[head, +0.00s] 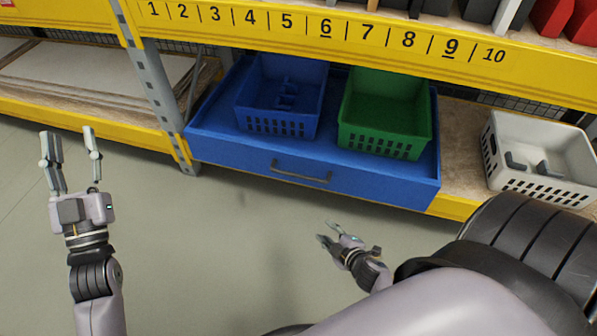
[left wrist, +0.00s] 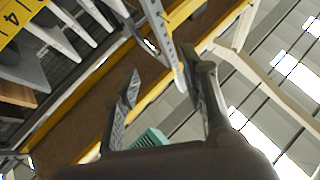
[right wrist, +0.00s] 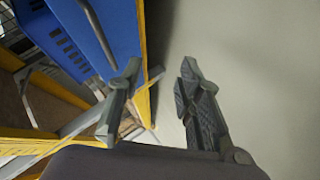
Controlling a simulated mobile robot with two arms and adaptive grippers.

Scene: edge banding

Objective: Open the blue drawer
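The blue drawer (head: 240,150) sits in the lower shelf and juts out past the yellow shelf edge. A dark bar handle (head: 301,172) is on its front. A blue basket (head: 282,95) and a green basket (head: 385,112) stand in it. In the right wrist view the drawer front (right wrist: 112,28) is at upper left, with its handle (right wrist: 98,30). My right gripper (head: 326,232) is open and empty, in front of and below the handle, apart from it. My left gripper (head: 69,133) is open and empty, left of the drawer by the shelf's lower beam.
A white basket (head: 540,158) with dark parts stands on the shelf right of the drawer. A grey post (head: 158,95) stands left of the drawer. A numbered yellow beam (head: 330,32) runs above. The floor (head: 200,250) in front is clear.

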